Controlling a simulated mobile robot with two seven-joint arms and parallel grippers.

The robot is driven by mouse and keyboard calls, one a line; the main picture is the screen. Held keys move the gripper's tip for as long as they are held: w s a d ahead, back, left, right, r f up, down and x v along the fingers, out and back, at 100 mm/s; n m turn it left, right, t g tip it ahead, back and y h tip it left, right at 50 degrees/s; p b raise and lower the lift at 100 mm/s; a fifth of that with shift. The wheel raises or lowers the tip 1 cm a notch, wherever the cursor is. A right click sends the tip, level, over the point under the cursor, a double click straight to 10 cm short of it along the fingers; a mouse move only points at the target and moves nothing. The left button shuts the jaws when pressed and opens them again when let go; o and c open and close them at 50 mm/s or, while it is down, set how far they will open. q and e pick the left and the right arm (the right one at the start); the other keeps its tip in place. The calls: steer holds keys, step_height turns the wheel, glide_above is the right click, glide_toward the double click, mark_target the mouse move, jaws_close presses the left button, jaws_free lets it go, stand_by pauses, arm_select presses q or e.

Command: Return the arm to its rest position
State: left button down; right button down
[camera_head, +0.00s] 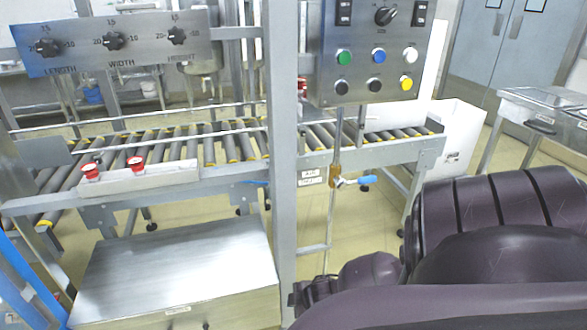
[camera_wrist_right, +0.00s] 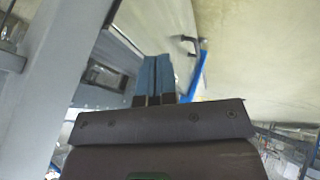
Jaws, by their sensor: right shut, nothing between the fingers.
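My right arm (camera_head: 490,250) fills the lower right of the head view, dark purple and bent close to the camera. Its fingertips cannot be made out there. In the right wrist view my right gripper (camera_wrist_right: 153,72) shows two blue-grey fingers side by side, closed together with nothing between them. The fingers point away from the camera, over a blurred background. My left arm and left gripper are not in the head view.
A grey upright post (camera_head: 284,130) stands close to my right arm. A control panel (camera_head: 372,50) hangs above, and a valve with a blue handle (camera_head: 362,181) is below it. A roller conveyor (camera_head: 225,148) crosses behind. A metal cabinet (camera_head: 170,265) stands lower left.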

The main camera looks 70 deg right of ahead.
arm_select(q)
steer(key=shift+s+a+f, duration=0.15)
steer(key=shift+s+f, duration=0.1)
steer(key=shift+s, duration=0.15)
arm_select(e)
steer(key=shift+v, duration=1.1)
